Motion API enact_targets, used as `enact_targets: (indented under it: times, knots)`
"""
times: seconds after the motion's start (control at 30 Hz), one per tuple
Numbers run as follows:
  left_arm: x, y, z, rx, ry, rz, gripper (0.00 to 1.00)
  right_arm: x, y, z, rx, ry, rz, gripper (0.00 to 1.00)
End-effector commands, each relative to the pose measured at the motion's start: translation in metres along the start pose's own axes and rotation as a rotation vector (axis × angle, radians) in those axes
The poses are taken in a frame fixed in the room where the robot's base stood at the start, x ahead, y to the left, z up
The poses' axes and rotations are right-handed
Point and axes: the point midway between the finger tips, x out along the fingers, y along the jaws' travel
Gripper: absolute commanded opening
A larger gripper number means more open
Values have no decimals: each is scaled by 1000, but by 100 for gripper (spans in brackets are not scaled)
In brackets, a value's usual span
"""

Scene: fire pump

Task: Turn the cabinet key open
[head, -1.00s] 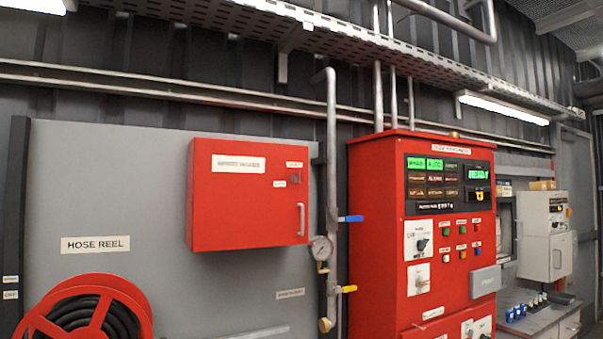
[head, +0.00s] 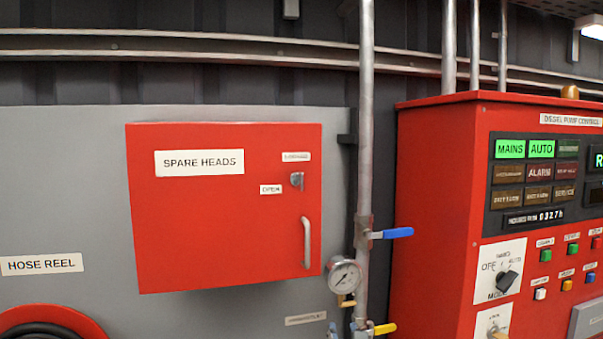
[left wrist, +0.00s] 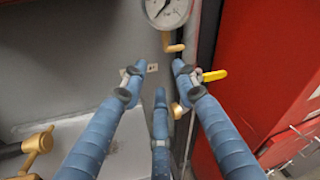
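The red spare heads cabinet (head: 220,235) hangs on the grey wall panel in the head view, its door shut. A small metal key (head: 297,181) sits in the lock at the upper right of the door, between a label above and an "OPEN" label to its left. A grey vertical handle (head: 307,242) is below the key. My left gripper (left wrist: 158,82) shows in the left wrist view with its blue fingers spread apart and nothing between them, below the pressure gauge. The cabinet key is not in that view. My right gripper is in neither view.
A vertical pipe (head: 365,110) with a blue-lever valve (head: 392,233) and a pressure gauge (head: 345,277) runs right of the cabinet. The red diesel pump control panel (head: 440,200) stands further right. A yellow lever (left wrist: 214,75) is close to the left fingers.

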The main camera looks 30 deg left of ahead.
Motion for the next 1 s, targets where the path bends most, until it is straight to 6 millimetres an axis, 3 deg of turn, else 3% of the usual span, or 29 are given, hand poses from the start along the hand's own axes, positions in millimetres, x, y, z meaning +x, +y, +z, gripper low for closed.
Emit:
enact_targets:
  times: [0.03, 0.1, 0.2, 0.3, 0.4, 0.53, 1.0]
  knots:
    - [-9, -27, 60, 92, -110, -19, 29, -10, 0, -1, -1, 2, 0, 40]
    - [-25, -47, 124, 226, -246, -7, 29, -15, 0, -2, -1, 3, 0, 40]
    - [-51, -64, 193, 366, -395, 42, 29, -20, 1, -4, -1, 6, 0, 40]
    - [-72, -70, 237, 454, -490, 95, 29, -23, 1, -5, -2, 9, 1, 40]
    - [-84, -72, 260, 501, -538, 131, 29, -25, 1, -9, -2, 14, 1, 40]
    - [-82, -72, 274, 523, -555, 149, 29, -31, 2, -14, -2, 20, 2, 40]
    - [-12, -73, 317, 523, -551, 148, 29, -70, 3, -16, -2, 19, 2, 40]
